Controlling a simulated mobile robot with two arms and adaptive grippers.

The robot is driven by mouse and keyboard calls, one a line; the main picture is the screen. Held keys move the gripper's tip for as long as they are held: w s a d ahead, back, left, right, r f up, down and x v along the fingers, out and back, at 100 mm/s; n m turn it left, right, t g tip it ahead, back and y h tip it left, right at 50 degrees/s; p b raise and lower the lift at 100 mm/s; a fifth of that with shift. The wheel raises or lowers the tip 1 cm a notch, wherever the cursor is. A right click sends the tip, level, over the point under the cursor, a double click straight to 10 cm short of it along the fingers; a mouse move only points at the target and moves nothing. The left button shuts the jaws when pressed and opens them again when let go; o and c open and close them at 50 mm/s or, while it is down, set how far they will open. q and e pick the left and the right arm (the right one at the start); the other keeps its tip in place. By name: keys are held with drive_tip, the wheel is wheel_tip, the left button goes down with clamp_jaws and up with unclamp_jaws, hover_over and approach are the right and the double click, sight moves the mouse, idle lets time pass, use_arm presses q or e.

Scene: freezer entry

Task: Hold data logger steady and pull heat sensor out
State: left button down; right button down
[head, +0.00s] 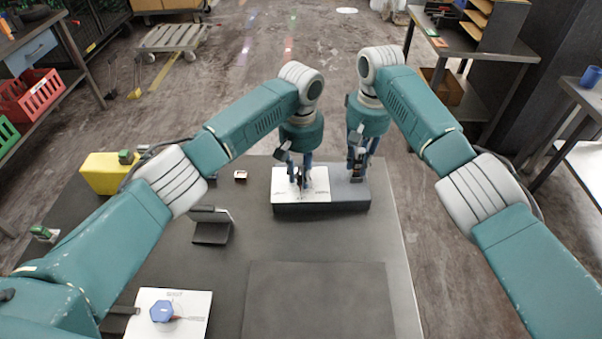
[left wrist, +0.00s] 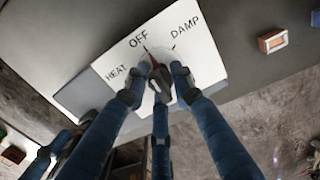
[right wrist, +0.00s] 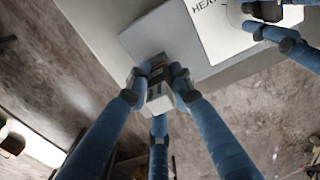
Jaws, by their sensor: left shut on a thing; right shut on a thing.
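A low dark box with a white dial panel (head: 282,188), apparently the data logger, lies near the far edge of the table. In the left wrist view its panel (left wrist: 205,68) reads HEAT, OFF and DAMP. My left gripper (head: 300,183) is shut on the dial knob (left wrist: 158,76), whose red pointer shows between the fingers. A plain grey section (head: 345,196) adjoins the panel on the right. My right gripper (head: 357,172) is shut on a small grey block (right wrist: 157,95) there, apparently the heat sensor. The fingers partly hide it, and I cannot tell whether it is still seated.
A black stand (head: 211,232), a small red-and-white block (head: 241,175) and a yellow case (head: 105,173) are on the left of the table. A white panel with a blue knob (head: 162,311) is near the front. A dark mat (head: 320,300) is bare.

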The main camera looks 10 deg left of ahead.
sight(361, 150)
drive_tip(key=shift+r, duration=2.8)
use_arm(q)
drive_tip(key=c, duration=0.9)
unclamp_jaws()
use_arm(e)
drive_tip(key=shift+r, duration=0.1)
use_arm(q)
drive_tip(key=shift+r+p, duration=3.55)
drive_tip(key=shift+p, duration=0.7)
use_arm(e)
wheel_tip(361, 150, up, 8)
drive_tip(key=shift+r, duration=0.15)
